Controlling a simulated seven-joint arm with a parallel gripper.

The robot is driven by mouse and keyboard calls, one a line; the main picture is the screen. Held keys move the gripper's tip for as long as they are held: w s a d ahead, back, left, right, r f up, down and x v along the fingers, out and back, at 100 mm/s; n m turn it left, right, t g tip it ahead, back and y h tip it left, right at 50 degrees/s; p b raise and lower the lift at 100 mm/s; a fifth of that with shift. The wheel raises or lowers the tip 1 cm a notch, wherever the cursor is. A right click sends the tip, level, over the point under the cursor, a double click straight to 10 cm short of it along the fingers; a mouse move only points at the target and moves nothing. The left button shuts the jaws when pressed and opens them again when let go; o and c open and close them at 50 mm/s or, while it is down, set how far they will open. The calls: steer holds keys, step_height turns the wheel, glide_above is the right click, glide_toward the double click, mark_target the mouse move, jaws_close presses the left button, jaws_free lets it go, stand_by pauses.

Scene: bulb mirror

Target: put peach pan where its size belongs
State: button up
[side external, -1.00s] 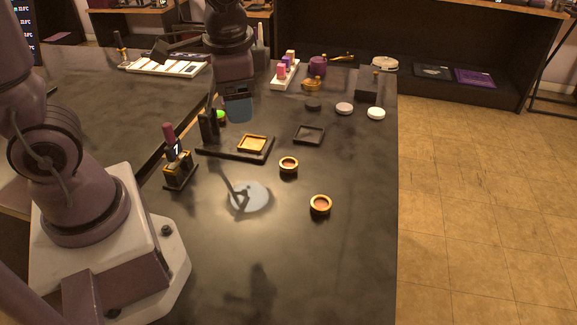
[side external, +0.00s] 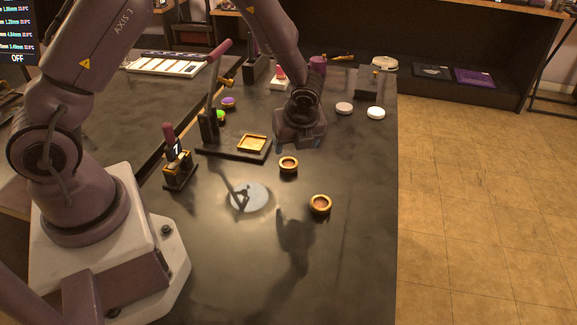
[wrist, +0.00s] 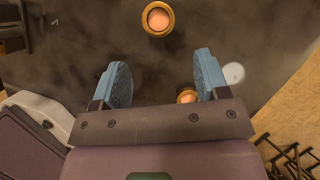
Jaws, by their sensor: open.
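Two gold-rimmed round pans with peach-brown centres stand on the dark table, one nearer the press (side external: 288,165) and one closer to the front (side external: 320,205). I cannot tell which is the peach pan meant. My gripper (side external: 298,147) is above the table, behind the rear pan in the side view. Its blue fingers (wrist: 163,80) are apart with nothing held between them. The square dark tray is hidden behind my gripper.
A lever press with a square gold tray (side external: 252,144) stands left of my gripper. A small stand with a pink-topped piece (side external: 177,170) and a round mirror-like disc (side external: 248,198) are nearer. Pale discs (side external: 376,113) lie right. The front right table is clear.

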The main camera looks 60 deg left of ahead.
mark_target(289, 164)
steer(key=x, duration=0.9)
steer(key=shift+a+f, duration=0.25)
steer(key=shift+f, duration=0.05)
steer(key=c, duration=0.9)
steer(key=shift+r, duration=0.1)
